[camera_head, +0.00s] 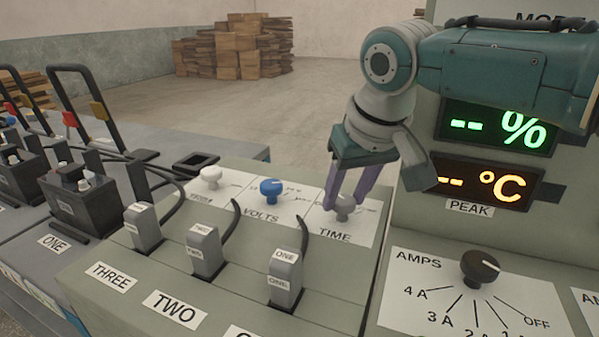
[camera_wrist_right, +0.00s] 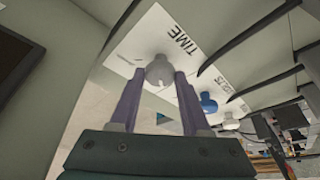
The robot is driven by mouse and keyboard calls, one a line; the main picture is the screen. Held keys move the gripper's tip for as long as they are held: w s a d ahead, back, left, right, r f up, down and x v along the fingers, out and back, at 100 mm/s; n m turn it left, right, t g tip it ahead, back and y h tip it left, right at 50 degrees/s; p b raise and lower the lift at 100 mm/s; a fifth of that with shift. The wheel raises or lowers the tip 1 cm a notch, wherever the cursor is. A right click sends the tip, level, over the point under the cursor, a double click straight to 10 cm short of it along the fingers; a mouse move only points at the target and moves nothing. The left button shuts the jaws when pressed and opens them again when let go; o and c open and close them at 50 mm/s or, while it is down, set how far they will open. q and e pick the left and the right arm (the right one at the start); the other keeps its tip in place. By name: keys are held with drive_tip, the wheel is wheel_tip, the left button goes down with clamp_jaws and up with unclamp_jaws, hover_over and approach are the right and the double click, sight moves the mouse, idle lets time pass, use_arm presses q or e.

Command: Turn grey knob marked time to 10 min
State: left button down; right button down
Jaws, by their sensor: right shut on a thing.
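The grey knob (camera_head: 345,207) stands on the white panel marked TIME (camera_head: 335,237), right of the blue VOLTS knob. My right gripper (camera_head: 345,205) reaches down from above, its purple fingers shut on the grey knob. In the right wrist view the knob (camera_wrist_right: 159,70) sits between the two fingertips of the gripper (camera_wrist_right: 160,75), beside the TIME label (camera_wrist_right: 186,37). The dial marks around the knob are mostly hidden or too small to read, so its setting cannot be told. My left gripper is not in view.
The blue VOLTS knob (camera_head: 271,189) and a white knob (camera_head: 210,177) stand to the left. Grey levers (camera_head: 285,278) marked ONE, TWO and THREE stand in front. A black AMPS knob (camera_head: 480,268) and lit displays (camera_head: 497,127) are at right. Black batteries (camera_head: 88,207) stand at left.

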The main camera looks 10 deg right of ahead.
drive_tip(key=shift+a+r+m+h+p, duration=0.1)
drive_tip(key=shift+m+h+p, duration=0.3)
drive_tip(key=shift+m+p, duration=0.65)
drive_tip(key=shift+a+m+h, duration=0.1)
drive_tip(key=shift+m+h, duration=0.2)
drive_tip(key=shift+m, duration=0.65)
drive_tip(key=shift+f+m+h+b, duration=0.3)
drive_tip(key=shift+m+h+b, duration=0.25)
drive_tip(key=shift+m, duration=0.65)
drive_tip(key=shift+r+m+g+h+b, duration=0.1)
drive_tip(key=shift+m+g+h+b, duration=0.35)
drive_tip(key=shift+m+b, duration=0.75)
drive_tip(key=shift+c, duration=1.9)
unclamp_jaws()
drive_tip(key=shift+r, duration=0.1)
